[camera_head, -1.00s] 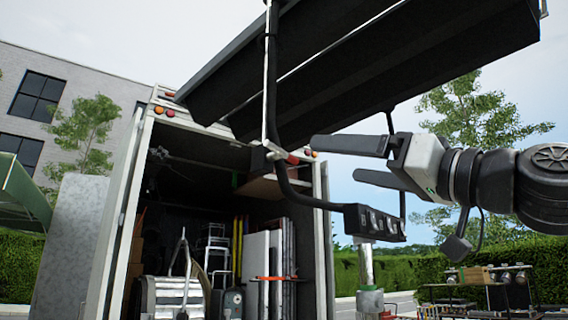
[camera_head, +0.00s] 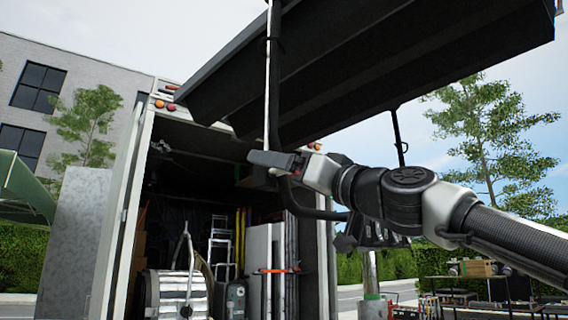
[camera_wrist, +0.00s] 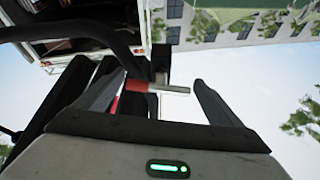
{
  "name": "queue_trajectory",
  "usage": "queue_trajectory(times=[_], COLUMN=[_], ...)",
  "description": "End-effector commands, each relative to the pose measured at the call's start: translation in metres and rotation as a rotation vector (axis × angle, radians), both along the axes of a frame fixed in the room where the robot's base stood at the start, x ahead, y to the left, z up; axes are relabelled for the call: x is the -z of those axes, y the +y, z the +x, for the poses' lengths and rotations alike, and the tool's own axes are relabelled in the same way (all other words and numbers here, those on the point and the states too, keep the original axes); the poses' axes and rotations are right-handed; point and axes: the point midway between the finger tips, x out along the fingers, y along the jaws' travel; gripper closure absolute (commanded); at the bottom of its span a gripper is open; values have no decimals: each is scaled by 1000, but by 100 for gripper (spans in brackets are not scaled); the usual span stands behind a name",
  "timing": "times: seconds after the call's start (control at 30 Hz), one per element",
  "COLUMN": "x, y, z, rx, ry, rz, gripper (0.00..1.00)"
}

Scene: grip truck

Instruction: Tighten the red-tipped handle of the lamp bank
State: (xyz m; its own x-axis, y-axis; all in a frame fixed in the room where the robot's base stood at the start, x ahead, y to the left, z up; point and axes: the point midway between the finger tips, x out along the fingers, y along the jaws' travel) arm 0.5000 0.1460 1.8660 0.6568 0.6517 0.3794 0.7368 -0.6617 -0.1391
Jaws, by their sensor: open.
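The lamp bank (camera_head: 400,75) is a large dark ribbed panel hanging overhead in the head view. Its underside also shows at the left of the wrist view. In the wrist view the handle (camera_wrist: 137,86) has a red part and a pale metal end, and lies crosswise between the two fingers, nearer the left one. My gripper (camera_wrist: 158,80) is open around it in that view; I see no contact, and depth is hard to judge. In the head view my gripper (camera_head: 272,160) is by the pole under the panel and hides most of the handle.
A thin pole and black cable (camera_head: 272,90) run down beside my gripper. A dark bracket (camera_head: 375,232) hangs below my arm. The open truck (camera_head: 135,200) stands behind with cases and ladders. A loaded equipment cart (camera_head: 470,285) is at lower right. Open sky lies right of the panel.

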Motion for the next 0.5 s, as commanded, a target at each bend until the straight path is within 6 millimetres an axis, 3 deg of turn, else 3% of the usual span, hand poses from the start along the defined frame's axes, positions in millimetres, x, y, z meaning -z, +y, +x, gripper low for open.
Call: queue_trajectory(times=[0.27, 0.5], x=[0, 0], y=[1, 1], z=[2, 1], rx=[1, 1], ry=[0, 0], rz=[0, 0], gripper=[11, 48])
